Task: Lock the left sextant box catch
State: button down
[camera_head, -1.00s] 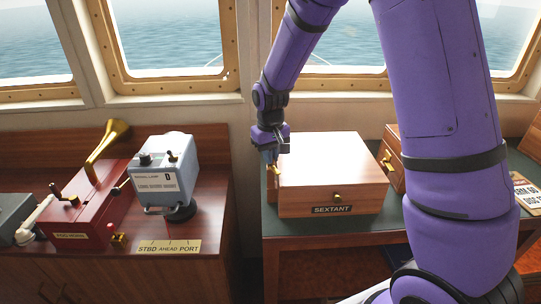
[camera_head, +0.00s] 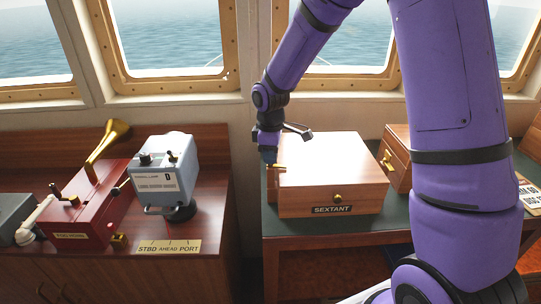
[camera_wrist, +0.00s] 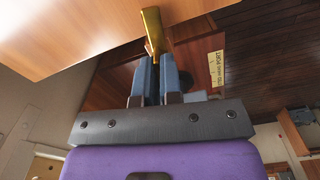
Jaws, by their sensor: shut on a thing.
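The sextant box (camera_head: 330,170) is a closed wooden case with a SEXTANT label on its front. It stands on the green-topped table. Its brass left catch (camera_head: 277,167) is at the box's left side, near the top edge. My gripper (camera_head: 269,157) is at that left side and is shut on the catch. In the wrist view the two blue-grey fingers (camera_wrist: 156,72) are close together with the brass catch (camera_wrist: 152,28) between their tips, against the wooden box (camera_wrist: 90,25). The catch's lower part is hidden by the fingers.
A brass knob (camera_head: 337,197) is on the box's front. Another wooden case (camera_head: 397,158) stands close on the right.

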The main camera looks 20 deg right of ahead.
jog(key=shift+n, duration=1)
jog(key=c, duration=1.3)
grip_release()
jog(key=shift+r, duration=0.1)
notch_tip(320, 180, up, 11)
jog(key=shift+f, duration=0.2)
